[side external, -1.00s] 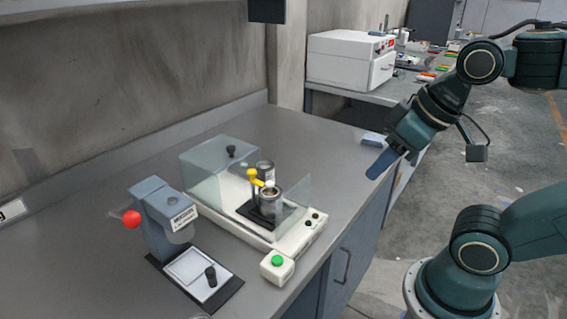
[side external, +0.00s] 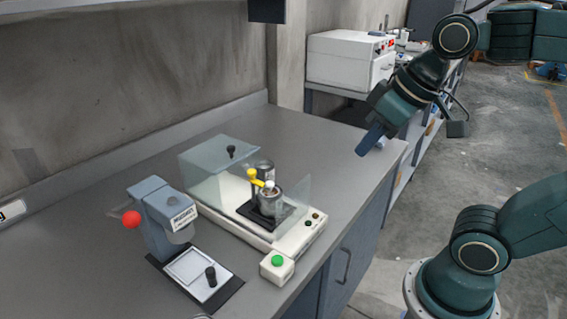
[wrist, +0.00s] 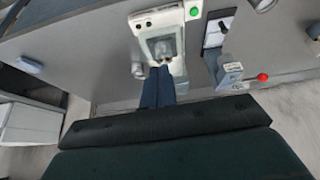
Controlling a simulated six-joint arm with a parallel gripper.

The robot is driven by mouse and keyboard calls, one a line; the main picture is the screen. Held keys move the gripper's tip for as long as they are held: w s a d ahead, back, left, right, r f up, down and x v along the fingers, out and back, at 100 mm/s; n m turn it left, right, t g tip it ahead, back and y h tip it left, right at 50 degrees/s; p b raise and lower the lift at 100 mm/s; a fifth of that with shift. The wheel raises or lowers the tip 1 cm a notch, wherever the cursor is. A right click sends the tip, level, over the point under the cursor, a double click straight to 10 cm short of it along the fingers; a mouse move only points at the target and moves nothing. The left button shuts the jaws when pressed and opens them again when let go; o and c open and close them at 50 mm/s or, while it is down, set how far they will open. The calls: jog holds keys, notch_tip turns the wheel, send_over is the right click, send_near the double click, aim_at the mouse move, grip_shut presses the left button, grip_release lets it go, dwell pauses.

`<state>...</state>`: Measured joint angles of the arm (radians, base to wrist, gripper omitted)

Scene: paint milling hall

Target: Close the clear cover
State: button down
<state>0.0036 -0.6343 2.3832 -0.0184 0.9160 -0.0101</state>
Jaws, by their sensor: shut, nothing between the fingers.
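The clear cover (side external: 212,168), a see-through box with a black knob (side external: 231,151) on top, sits over the back-left part of the white machine (side external: 250,226). A metal can (side external: 270,201) with a yellow-handled clamp (side external: 258,181) stands on a black plate in front of the cover, outside it. A clear panel (side external: 297,198) stands upright at the machine's right end. My gripper (side external: 368,142) is shut and empty, in the air right of the machine. Its blue fingers also show in the wrist view (wrist: 157,88), pointing towards the machine. The cover's outline is unclear there.
A grey device with a red ball knob (side external: 132,219) stands at the front left on a black base. A small box with a green button (side external: 277,261) sits by the machine's near corner. The back right of the bench (side external: 320,135) is clear. A white box stands beyond.

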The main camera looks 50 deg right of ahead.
jog(key=w+r, duration=0.4)
jog(key=w, duration=0.6)
jog(key=n+g+y, duration=0.1)
jog(key=n+g, duration=0.1)
jog(key=n, duration=0.1)
send_over(219, 155)
notch_tip(219, 155, down, 5)
jog(key=shift+s+d+f, duration=0.15)
jog(key=shift+s, duration=0.35)
jog(key=x, duration=0.9)
jog(key=shift+d+f, duration=0.1)
jog(key=shift+f, duration=0.3)
jog(key=shift+s+d, duration=0.2)
jog(key=shift+s, duration=0.6)
jog(key=shift+s+d, duration=0.2)
jog(key=shift+s, duration=0.6)
jog(key=shift+s, duration=0.25)
